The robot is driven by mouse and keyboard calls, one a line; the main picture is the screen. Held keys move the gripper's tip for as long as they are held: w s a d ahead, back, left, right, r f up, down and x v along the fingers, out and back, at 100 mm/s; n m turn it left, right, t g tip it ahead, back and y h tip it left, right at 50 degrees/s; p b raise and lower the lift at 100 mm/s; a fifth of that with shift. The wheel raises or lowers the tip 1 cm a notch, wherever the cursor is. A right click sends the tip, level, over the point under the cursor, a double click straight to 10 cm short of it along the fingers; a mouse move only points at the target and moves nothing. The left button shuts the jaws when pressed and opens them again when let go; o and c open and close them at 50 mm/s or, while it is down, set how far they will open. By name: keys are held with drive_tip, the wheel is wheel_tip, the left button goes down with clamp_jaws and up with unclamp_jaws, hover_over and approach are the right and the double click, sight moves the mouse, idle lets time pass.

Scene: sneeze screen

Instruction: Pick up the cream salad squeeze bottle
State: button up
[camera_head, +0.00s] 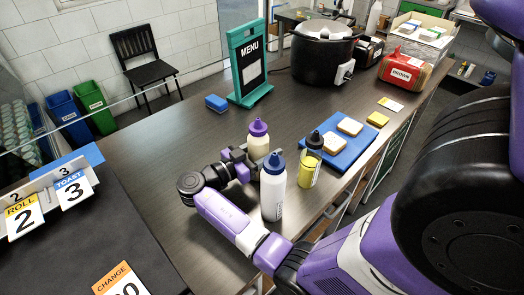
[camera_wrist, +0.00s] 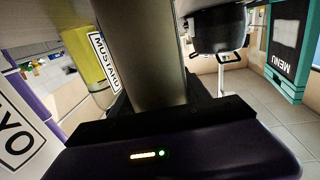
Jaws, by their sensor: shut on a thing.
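The cream salad squeeze bottle (camera_head: 258,146) has a pale body and a purple cap, and it stands upright in the head view. My gripper (camera_head: 256,157) is around its body from the left and is shut on it. In the wrist view the bottle (camera_wrist: 140,60) fills the space between the fingers, in shadow; its label is not visible. My gripper and forearm hide its lower part in the head view, so I cannot tell whether its base touches the counter.
A white mayo bottle (camera_head: 273,188) with a blue cap stands close in front. A yellow mustard bottle (camera_head: 309,170) with a dark cap is to the right. A blue board (camera_head: 345,158) holds bread slices. A menu stand (camera_head: 248,65) and black pot (camera_head: 320,55) are behind.

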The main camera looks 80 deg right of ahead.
drive_tip(key=shift+r, duration=0.15)
wheel_tip(320, 180, up, 20)
drive_tip(key=b, duration=0.3)
idle(0.7)
